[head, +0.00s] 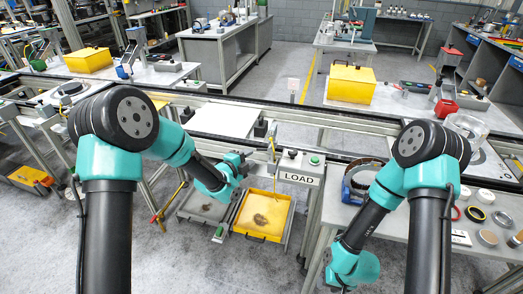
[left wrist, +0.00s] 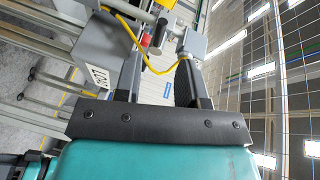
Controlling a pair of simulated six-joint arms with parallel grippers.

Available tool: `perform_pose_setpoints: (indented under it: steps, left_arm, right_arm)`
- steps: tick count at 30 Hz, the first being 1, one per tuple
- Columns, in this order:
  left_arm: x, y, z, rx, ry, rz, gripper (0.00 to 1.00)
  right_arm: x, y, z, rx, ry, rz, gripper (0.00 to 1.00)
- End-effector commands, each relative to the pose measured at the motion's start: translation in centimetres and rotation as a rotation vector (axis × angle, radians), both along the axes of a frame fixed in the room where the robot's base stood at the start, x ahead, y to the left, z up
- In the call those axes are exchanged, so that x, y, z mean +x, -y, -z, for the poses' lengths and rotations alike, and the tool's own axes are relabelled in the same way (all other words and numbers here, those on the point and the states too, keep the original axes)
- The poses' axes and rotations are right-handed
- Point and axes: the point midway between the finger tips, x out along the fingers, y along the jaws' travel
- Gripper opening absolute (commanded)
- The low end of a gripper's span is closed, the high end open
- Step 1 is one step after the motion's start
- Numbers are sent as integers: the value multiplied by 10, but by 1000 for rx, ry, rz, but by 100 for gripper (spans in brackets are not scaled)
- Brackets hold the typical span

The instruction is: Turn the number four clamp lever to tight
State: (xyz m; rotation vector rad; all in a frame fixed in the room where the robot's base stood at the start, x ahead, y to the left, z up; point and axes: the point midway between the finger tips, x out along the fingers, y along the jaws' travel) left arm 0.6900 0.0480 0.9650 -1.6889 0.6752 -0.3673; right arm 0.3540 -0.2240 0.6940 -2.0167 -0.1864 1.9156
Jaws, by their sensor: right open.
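My left gripper (head: 240,160) is beside the conveyor rail, left of the box with the LOAD sign (head: 299,178). In the left wrist view its two dark fingers (left wrist: 160,65) stand apart, with a gap between them. A short dark lever-like part (left wrist: 157,38) with a red-ended piece (left wrist: 146,40) beside it shows beyond the gap; I see no contact. No number four is readable, so I cannot tell which clamp lever it is or how it is set. My right arm reaches down at the lower right; its wrist shows, but its fingers are not in view.
A yellow cord (left wrist: 130,35) crosses near the left fingers. A green button (head: 314,160) and a dark knob (head: 291,153) top the LOAD box. A yellow tray (head: 287,236) stands below. The right table holds rings, discs and a blue clamp-like part (head: 354,190).

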Motion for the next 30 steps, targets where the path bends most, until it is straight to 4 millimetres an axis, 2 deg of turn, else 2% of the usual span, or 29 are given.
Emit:
perform_pose_setpoints:
  steps: [6,13,18,26,30]
  left_arm:
    - [30,24,5,2,1,0,37]
    - [55,43,8,-1,1,0,37]
    - [62,49,10,1,-1,0,37]
    - [63,49,10,1,-1,-1,37]
    - [63,49,10,1,-1,-1,25]
  right_arm:
    - [0,0,0,0,0,0,43]
    - [0,0,0,0,0,0,43]
    - [0,0,0,0,0,0,43]
    - [0,0,0,0,0,0,43]
    - [0,0,0,0,0,0,43]
